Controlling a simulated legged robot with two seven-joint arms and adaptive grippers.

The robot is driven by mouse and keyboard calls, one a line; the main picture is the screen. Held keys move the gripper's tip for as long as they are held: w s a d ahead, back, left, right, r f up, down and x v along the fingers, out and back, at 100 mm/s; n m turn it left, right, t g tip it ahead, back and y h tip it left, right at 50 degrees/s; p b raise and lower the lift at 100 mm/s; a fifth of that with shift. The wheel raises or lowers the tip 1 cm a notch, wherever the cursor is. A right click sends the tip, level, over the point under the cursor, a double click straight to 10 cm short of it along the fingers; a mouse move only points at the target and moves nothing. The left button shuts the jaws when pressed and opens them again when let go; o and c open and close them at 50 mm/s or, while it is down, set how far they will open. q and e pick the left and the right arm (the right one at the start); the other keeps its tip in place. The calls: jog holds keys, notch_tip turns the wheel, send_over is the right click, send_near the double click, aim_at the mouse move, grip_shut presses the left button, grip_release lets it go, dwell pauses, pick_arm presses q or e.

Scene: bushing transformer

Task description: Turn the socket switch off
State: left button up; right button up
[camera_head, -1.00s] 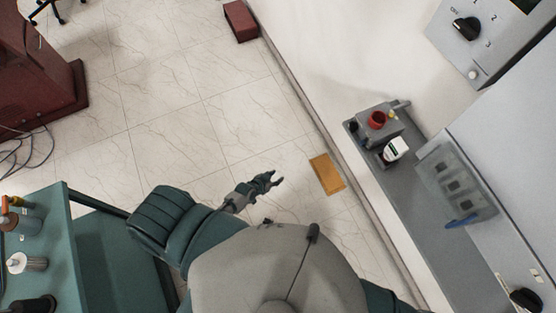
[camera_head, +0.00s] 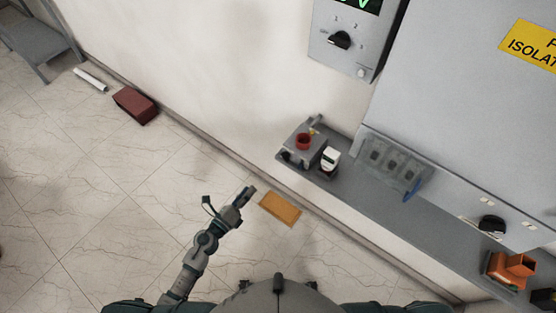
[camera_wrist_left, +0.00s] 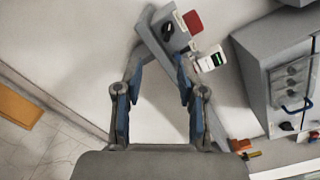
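A small grey box with a red round part (camera_head: 303,142) and a dark knob stands at the left end of the grey ledge. In the left wrist view this box (camera_wrist_left: 158,42) lies just beyond the fingertips, with its black knob (camera_wrist_left: 168,30) between them and the red part (camera_wrist_left: 193,22) to the right. I cannot tell for sure whether this box is the socket switch. My left gripper (camera_head: 246,194) is in free air, lower left of the box in the head view. In the left wrist view the left gripper (camera_wrist_left: 157,72) has its fingers apart and nothing between them. My right gripper is out of view.
A white device (camera_head: 330,158) stands beside the box. A grey panel with several dark openings (camera_head: 396,163) is farther right. A wall unit with a rotary knob (camera_head: 340,40) hangs above. The grey ledge (camera_head: 385,207) runs right to an orange part (camera_head: 510,267).

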aim_at(283, 158)
pick_arm(q)
jog(key=shift+m+h, duration=0.3)
jog(key=shift+m, duration=0.6)
jog(key=x, duration=1.1)
jog(key=d+x, duration=0.1)
jog(key=x, duration=0.5)
jog(key=shift+s+d, duration=0.1)
jog(key=shift+s, duration=0.3)
jog(key=shift+w+d+r, duration=0.1)
jog(key=shift+w+d, duration=0.25)
jog(key=shift+d, duration=0.25)
jog(key=shift+a, duration=0.1)
jog(key=shift+a, duration=0.2)
grip_shut()
